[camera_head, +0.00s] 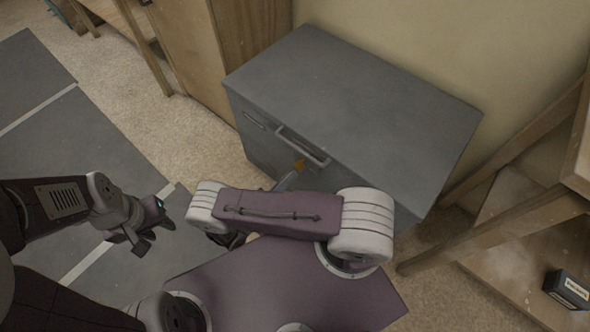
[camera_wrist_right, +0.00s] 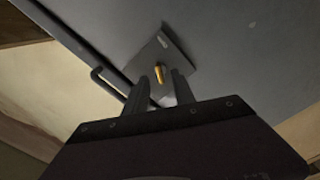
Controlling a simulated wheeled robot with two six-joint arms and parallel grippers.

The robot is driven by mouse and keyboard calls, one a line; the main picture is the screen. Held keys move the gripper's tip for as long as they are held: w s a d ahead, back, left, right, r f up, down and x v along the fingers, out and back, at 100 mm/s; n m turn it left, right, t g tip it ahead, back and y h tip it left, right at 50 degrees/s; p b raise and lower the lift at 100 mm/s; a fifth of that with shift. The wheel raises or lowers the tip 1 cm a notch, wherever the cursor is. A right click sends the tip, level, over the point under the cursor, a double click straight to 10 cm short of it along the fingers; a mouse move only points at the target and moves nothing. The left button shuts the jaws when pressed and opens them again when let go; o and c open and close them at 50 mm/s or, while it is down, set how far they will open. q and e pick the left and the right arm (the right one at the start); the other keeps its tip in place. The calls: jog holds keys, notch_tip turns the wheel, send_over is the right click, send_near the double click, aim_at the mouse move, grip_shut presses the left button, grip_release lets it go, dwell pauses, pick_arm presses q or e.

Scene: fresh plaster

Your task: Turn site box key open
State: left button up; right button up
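The site box (camera_head: 350,95) is a grey metal chest against the wall, with its lid down. A small orange key (camera_head: 299,164) sits on its front, below the bar handle. In the right wrist view the key (camera_wrist_right: 160,74) stands out from a grey plate (camera_wrist_right: 178,58). My right gripper (camera_wrist_right: 161,85) is open, its two fingertips at either side of the key with gaps showing. In the head view my right arm hides most of this gripper. My left gripper (camera_head: 156,236) is empty above the floor mat at the left, its fingers apart.
The bar handle (camera_head: 303,147) sticks out of the box front near the key. A wooden cabinet (camera_head: 215,45) stands left of the box and wooden shelving (camera_head: 520,150) stands right. A small black box (camera_head: 567,289) lies on the shelving. Dark mat (camera_head: 85,140) covers the floor at left.

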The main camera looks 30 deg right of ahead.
jog(key=v, duration=0.4)
jog(key=shift+s+a, duration=0.1)
jog(key=shift+a, duration=0.15)
